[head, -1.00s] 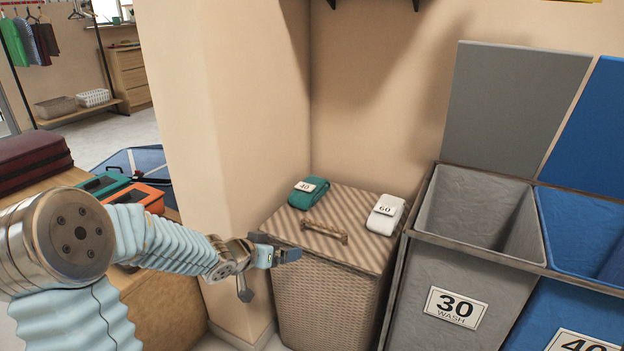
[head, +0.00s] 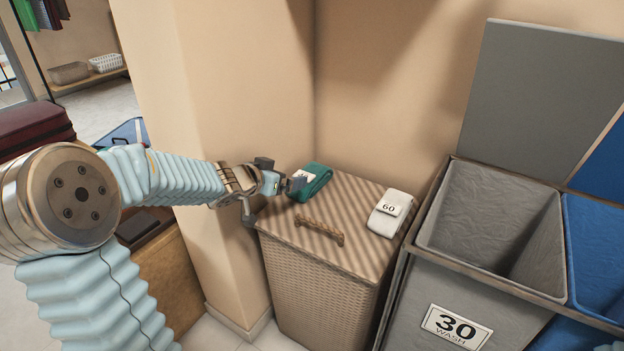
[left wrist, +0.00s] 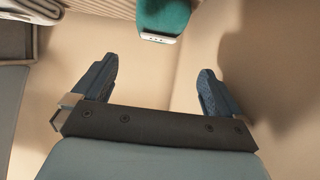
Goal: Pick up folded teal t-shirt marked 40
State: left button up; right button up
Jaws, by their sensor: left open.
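The folded teal t-shirt (head: 317,181) lies on the striped lid of a wicker hamper, at its back left. Its white tag is partly hidden behind my left gripper (head: 283,174), so the number cannot be read now. In the left wrist view the teal t-shirt (left wrist: 164,16) shows at the top edge, beyond the fingers. My left gripper (left wrist: 160,85) is open and empty, with its two fingers wide apart. It is at the left of the t-shirt, apart from it. My right gripper is not in view.
The wicker hamper (head: 315,270) has a rope handle (head: 320,230) on its lid. A folded white cloth marked 60 (head: 391,213) lies at the lid's right. A grey bin marked 30 (head: 450,270) and a blue bin (head: 597,240) stand at the right. A wall corner (head: 215,120) is close behind my left arm.

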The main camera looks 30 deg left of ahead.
aim_at(305, 174)
pick_arm(q)
jog(key=b+x, duration=0.1)
jog(key=x, duration=0.5)
jog(key=shift+s+d+f+b, duration=0.1)
jog(key=shift+s+f+b, duration=0.05)
jog(key=shift+b, duration=0.25)
jog(key=b+x, duration=0.1)
jog(key=x, duration=0.1)
jog(key=b+x, duration=0.1)
jog(key=x, duration=0.1)
jog(key=shift+d+f+b, duration=0.2)
jog(key=shift+f+b, duration=0.2)
jog(key=shift+w+f, duration=0.1)
jog(key=shift+w, duration=0.35)
jog(key=c, duration=0.9)
